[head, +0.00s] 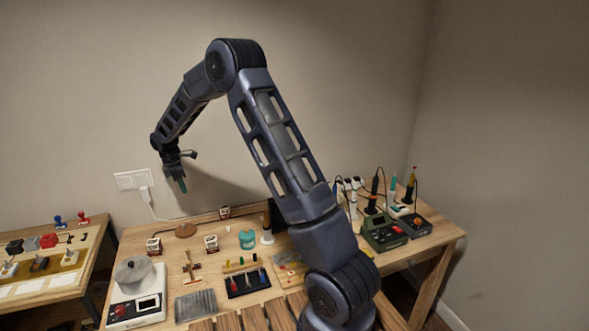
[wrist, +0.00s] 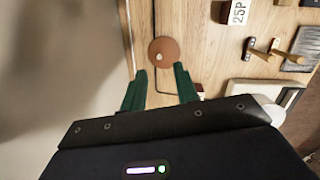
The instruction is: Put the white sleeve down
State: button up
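My gripper (head: 183,186) hangs over the back left of the wooden workbench, high above its top. In the wrist view its two green fingers (wrist: 160,82) are apart, with nothing seen held between them. Beyond the fingertips a round brown disc (wrist: 158,50) lies on the bench by the back edge, with a small whitish spot on it. The disc also shows in the head view (head: 186,231), below my gripper. I cannot tell whether the whitish spot is the white sleeve, and no sleeve can be made out for certain elsewhere.
Small labelled boxes (head: 211,243) stand near the disc. A scale with a grey pot (head: 133,270), a teal jar (head: 247,239) and a dark tool tray (head: 247,282) are also on the bench. A wall socket (head: 136,180) with a cable is behind it.

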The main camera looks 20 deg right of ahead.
jog(key=s+d+r+m+t, duration=0.1)
jog(key=s+d+r+m, duration=0.4)
jog(key=s+d+r, duration=0.45)
jog(key=s+d+r+m+t, duration=0.1)
jog(key=s+d+r+m, duration=0.3)
jog(key=s+d+r, duration=0.55)
jog(key=s+d+r+m, duration=0.1)
jog(key=s+d+m, duration=0.2)
jog(key=s, duration=0.5)
jog(key=s+d+r+m+t+y, duration=0.1)
jog(key=s+d+m, duration=0.3)
jog(key=s+d, duration=0.2)
jog(key=s+d+r+m, duration=0.1)
jog(key=s+d+m, duration=0.3)
jog(key=s, duration=0.7)
jog(key=shift+d+r+t, duration=0.15)
jog(key=shift+d+t, duration=0.25)
jog(key=shift+d, duration=0.25)
jog(key=shift+o, duration=1.1)
jog(key=shift+w, duration=0.1)
